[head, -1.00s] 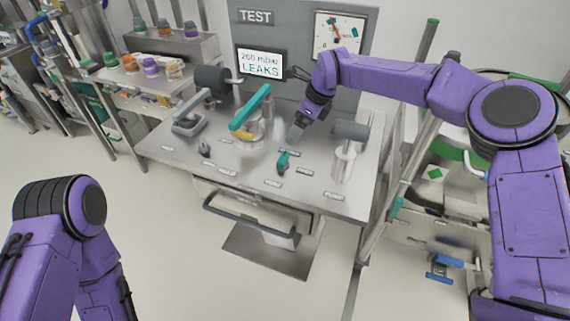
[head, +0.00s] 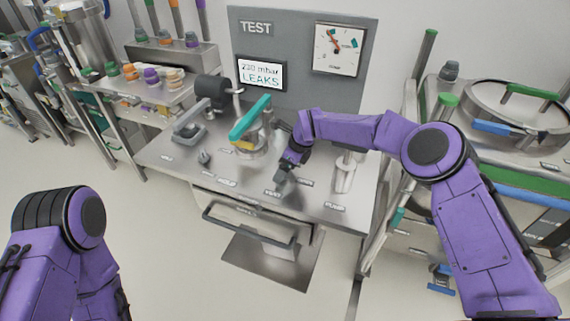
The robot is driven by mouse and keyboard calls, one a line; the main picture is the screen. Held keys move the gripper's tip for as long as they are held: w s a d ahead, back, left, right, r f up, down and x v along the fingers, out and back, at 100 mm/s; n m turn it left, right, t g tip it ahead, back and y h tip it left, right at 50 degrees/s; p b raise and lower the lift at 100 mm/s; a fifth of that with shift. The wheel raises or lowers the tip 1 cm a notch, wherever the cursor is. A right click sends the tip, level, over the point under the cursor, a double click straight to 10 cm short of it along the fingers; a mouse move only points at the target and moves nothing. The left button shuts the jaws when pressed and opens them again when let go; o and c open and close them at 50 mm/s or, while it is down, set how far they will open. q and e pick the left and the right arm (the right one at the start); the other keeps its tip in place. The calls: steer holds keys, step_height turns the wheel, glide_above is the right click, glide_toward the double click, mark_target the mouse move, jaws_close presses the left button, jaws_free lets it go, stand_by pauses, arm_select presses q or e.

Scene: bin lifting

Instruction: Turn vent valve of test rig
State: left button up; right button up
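The test rig is a steel bench (head: 185,165) with a grey back panel marked TEST (head: 295,30). My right gripper (head: 281,182) points down at the bench top by a small label (head: 272,192). The small teal-handled valve that showed at this spot earlier is now hidden behind the gripper. I cannot tell whether the fingers touch it, or whether they are open or shut. The display (head: 261,75) reads about 230 mbar and LEAKS.
A larger teal lever (head: 250,118) stands over a round fitting left of my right gripper. A small dark knob (head: 204,157) and an upright steel cylinder (head: 344,176) flank it. A shelf with coloured caps (head: 151,75) is at left.

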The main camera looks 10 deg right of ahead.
steer(key=c, duration=1.1)
steer(key=shift+o, duration=0.3)
steer(key=shift+f+m+t+b, duration=0.25)
steer(key=shift+m+b, duration=0.45)
steer(key=shift+b, duration=0.45)
steer(key=m+t+h+b, duration=0.1)
steer(key=m+b, duration=0.3)
steer(key=m+h+b, duration=0.2)
steer(key=m+b, duration=0.2)
steer(key=shift+s+a+t, duration=0.15)
steer(key=shift+s+t, duration=0.05)
steer(key=shift+t, duration=0.15)
steer(key=m+h+b, duration=0.1)
steer(key=m+b, duration=0.1)
steer(key=m, duration=0.1)
steer(key=shift+r+m+h, duration=0.15)
steer(key=shift+m+h, duration=0.15)
steer(key=shift+s+a+m+h+b, duration=0.15)
steer(key=shift+m+h+b, duration=0.4)
steer(key=shift+m, duration=0.65)
steer(key=shift+r+m+h+b, duration=0.15)
steer(key=shift+m+h+b, duration=0.15)
steer(key=shift+m, duration=0.9)
